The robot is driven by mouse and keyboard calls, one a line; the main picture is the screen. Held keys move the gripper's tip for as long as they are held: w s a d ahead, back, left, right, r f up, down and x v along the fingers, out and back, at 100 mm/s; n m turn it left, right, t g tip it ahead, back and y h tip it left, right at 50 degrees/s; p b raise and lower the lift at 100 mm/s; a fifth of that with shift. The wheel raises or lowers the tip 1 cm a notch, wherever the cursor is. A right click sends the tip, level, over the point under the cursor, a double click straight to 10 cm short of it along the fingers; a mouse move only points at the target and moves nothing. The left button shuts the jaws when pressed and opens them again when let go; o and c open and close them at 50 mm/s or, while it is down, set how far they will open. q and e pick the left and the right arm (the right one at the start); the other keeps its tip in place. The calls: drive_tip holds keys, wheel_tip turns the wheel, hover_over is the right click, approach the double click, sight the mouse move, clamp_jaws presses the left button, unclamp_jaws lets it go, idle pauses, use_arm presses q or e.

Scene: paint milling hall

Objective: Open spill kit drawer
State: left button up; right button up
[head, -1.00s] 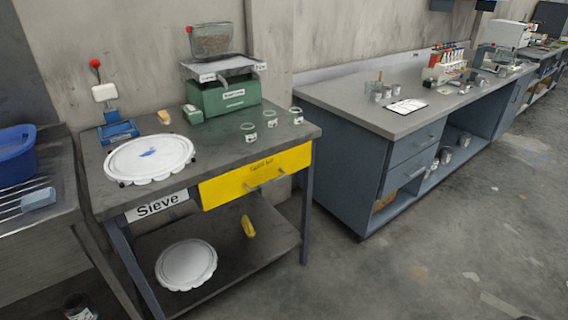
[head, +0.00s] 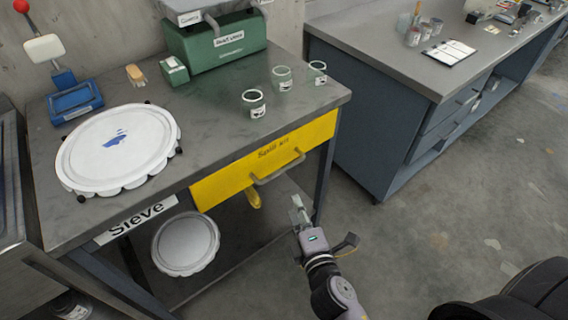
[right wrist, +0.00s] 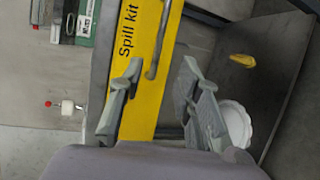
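The yellow spill kit drawer (head: 225,184) is shut under the top of the sieve table. Its grey bar handle (head: 278,170) runs along the front. The drawer, lettered "Spill kit" (right wrist: 128,32), and its handle (right wrist: 160,40) also show in the right wrist view. My right gripper (head: 298,203) is in front of the drawer, a little below the right end of the handle. In the right wrist view its two fingers (right wrist: 159,67) are apart and empty, with one end of the handle showing in the gap, seemingly beyond the tips. My left gripper is out of view.
The table top (head: 205,118) bears a white sieve lid (head: 118,150), a green device (head: 215,45) and several small jars. A yellow object (head: 254,198) and a white round lid (head: 186,244) show below. A blue-grey workbench (head: 375,110) stands right; floor between is clear.

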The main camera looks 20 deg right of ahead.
sight(283, 171)
drive_tip(key=w+f, duration=0.1)
drive_tip(key=w, duration=0.4)
drive_tip(key=w+f, duration=0.1)
drive_tip(key=w, duration=0.4)
drive_tip(key=w+f+p, duration=0.1)
drive_tip(key=w, duration=0.4)
drive_tip(key=shift+d, duration=0.4)
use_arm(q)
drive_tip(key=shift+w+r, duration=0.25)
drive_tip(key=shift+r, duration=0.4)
use_arm(e)
drive_tip(key=shift+w, duration=0.25)
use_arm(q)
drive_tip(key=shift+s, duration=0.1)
use_arm(e)
drive_tip(key=shift+c, duration=0.3)
clamp_jaws()
